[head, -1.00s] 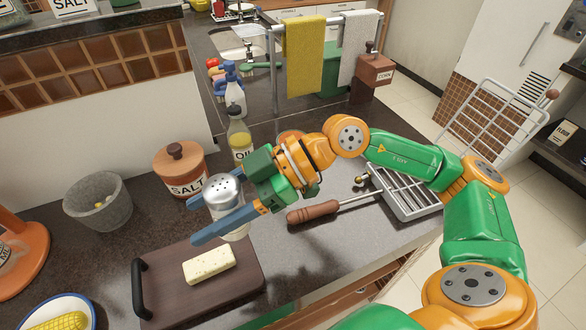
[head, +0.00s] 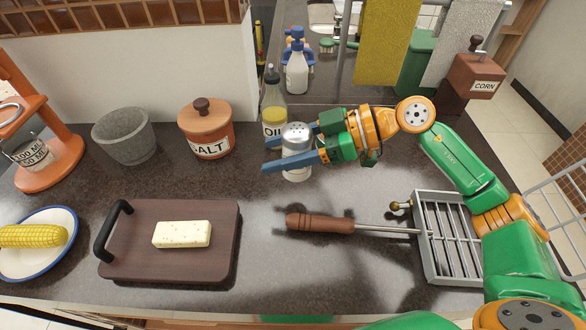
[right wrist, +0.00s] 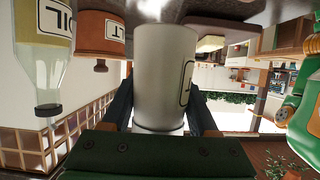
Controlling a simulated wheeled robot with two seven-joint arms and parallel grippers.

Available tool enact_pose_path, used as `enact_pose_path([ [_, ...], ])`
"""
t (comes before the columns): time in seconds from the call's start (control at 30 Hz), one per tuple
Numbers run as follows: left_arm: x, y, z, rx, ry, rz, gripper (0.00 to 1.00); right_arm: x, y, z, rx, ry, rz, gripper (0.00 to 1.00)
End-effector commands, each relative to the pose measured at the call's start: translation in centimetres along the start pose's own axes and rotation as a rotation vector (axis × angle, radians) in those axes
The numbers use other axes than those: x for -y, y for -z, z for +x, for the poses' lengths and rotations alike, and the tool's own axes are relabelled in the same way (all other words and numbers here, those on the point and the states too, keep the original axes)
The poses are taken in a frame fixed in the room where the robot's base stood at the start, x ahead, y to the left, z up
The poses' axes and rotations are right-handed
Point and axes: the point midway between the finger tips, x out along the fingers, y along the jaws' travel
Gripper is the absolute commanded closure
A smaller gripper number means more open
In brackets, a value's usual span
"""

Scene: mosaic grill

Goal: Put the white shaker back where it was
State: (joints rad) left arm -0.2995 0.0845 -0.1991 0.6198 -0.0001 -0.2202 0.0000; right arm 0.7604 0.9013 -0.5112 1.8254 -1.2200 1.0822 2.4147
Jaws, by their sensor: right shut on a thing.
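The white shaker (head: 296,172) with a grey metal top is upright between the blue fingers of my right gripper (head: 292,152), which is shut on it. It is in front of the oil bottle (head: 274,110) and to the right of the salt jar (head: 206,135). I cannot tell whether its base touches the counter. In the right wrist view, which is upside down, the shaker (right wrist: 165,75) fills the middle between the fingers. The oil bottle (right wrist: 42,60) and salt jar (right wrist: 101,35) show on its left there. My left gripper is not in view.
A brown cutting board (head: 130,243) with a pale block (head: 182,234) lies front left. A wooden-handled tool (head: 320,223) lies to the right, beside a metal grill rack (head: 421,240). A grey mortar (head: 124,138) stands back left. Counter between board and tool is clear.

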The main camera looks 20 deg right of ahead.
Motion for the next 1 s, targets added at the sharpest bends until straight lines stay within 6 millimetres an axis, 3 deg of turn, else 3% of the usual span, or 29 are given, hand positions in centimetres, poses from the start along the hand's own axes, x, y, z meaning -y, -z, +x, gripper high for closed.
enact_pose_path([
  [0.1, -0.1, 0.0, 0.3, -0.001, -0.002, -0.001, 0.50, -1.6, -2.6, 0.1, -0.003, 0.000, 0.006, 1.00],
  [0.27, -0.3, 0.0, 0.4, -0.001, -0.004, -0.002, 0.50, -3.0, -4.6, 0.1, -0.003, -0.001, 0.002, 1.00],
  [0.4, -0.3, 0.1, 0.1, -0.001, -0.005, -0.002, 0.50, -3.0, -6.8, 1.0, -0.002, 0.001, 0.001, 1.00],
  [0.77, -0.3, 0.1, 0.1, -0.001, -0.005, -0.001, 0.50, -3.0, -7.5, 1.2, -0.001, -0.001, -0.003, 1.00],
  [0.8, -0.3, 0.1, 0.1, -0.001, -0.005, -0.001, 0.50, -3.0, -7.5, 1.3, 0.000, -0.001, -0.004, 0.32],
  [0.9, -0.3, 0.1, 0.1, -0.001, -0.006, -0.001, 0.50, -3.0, -7.5, 1.2, 0.000, -0.001, -0.004, 0.10],
  [1.0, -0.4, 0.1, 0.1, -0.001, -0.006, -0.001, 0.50, -3.0, -7.5, 1.2, 0.000, 0.000, -0.004, 0.10],
])
